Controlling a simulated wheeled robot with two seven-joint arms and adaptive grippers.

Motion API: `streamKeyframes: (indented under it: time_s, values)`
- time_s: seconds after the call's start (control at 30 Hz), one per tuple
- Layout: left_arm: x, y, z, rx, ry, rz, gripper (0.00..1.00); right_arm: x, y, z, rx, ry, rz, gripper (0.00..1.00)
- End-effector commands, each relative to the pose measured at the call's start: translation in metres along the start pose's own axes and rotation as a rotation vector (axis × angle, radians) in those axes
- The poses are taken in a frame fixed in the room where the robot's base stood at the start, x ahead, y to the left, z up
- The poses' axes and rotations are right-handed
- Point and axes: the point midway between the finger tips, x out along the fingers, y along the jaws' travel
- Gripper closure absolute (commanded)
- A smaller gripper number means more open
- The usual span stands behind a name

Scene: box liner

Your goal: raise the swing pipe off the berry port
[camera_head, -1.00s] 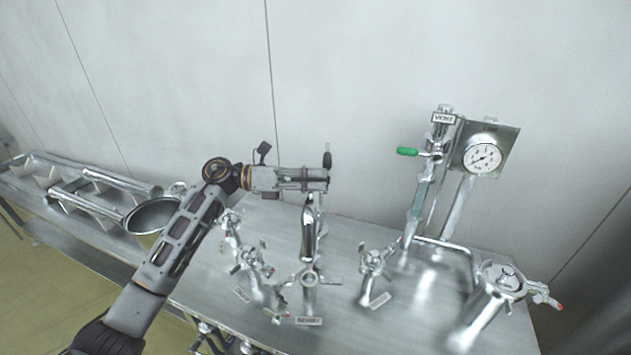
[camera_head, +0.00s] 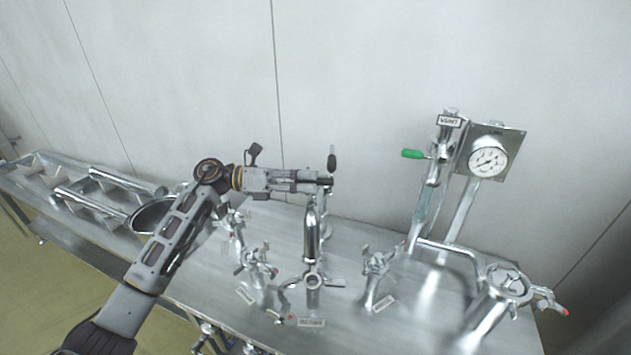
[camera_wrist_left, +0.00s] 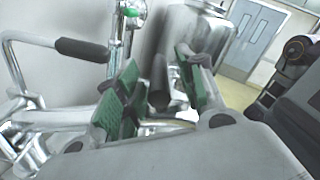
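A shiny swing pipe (camera_head: 311,238) stands upright at the middle of the steel bench, above a clamped port (camera_head: 312,282). A label plate (camera_head: 311,322) lies in front of that port; its lettering is too blurred to read. My left gripper (camera_head: 322,184) is at the top of the pipe, beside a black-gripped handle (camera_head: 332,162). In the left wrist view, the green finger pads of my left gripper (camera_wrist_left: 160,98) stand apart, with chrome pipework showing between them. The black grip (camera_wrist_left: 82,49) is to the left of the fingers. Contact with the pipe cannot be made out. My right gripper is not in view.
Clamped ports stand left (camera_head: 256,268) and right (camera_head: 377,270) of the pipe. A rack of tubes (camera_head: 105,192) is at left. The wall is close behind.

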Motion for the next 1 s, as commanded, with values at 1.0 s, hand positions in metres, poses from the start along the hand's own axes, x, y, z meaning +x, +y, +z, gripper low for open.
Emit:
streamKeyframes:
  time_s: [1.0]
  values:
    - [-0.092,-0.001,0.001,0.001,-0.002,0.001,0.61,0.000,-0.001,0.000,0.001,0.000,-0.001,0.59]
